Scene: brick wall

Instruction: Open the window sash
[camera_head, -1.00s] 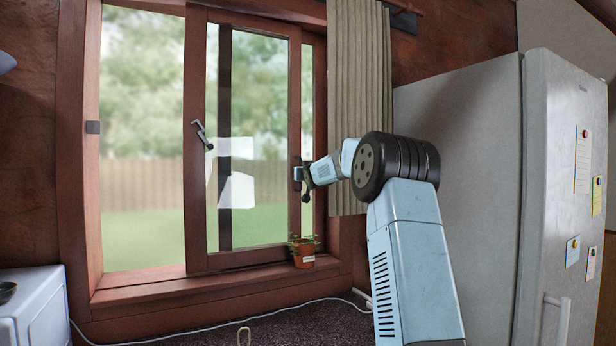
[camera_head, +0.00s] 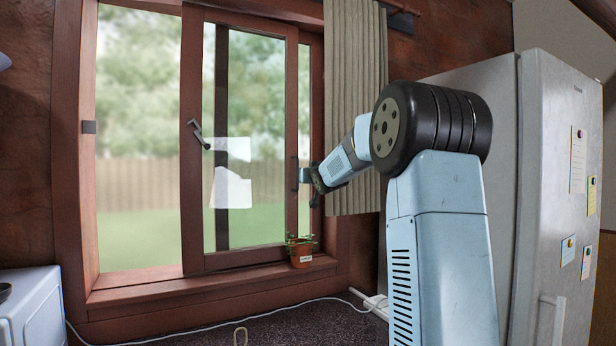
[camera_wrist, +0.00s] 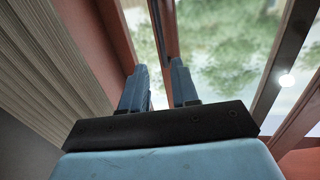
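The window sash (camera_head: 192,220) has a reddish-brown wooden frame around glass and stands in the middle of the window. To its left is a wide gap in the frame with greenery and a fence beyond. A dark angled handle (camera_head: 198,135) sits on its left stile. A dark upright handle (camera_head: 294,173) is on its right stile. My gripper (camera_head: 306,181) is beside that right stile, in front of the window's right edge; I cannot tell if it touches. In the wrist view my gripper (camera_wrist: 158,66) shows two blue fingers apart with nothing clearly between them.
A potted plant (camera_head: 301,252) stands on the sill below my gripper. A beige curtain (camera_head: 352,90) hangs right of the window, close to my forearm. A fridge (camera_head: 545,180) stands at the right. A white appliance (camera_head: 35,305) is at the lower left, and a cable (camera_head: 200,327) lies below the sill.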

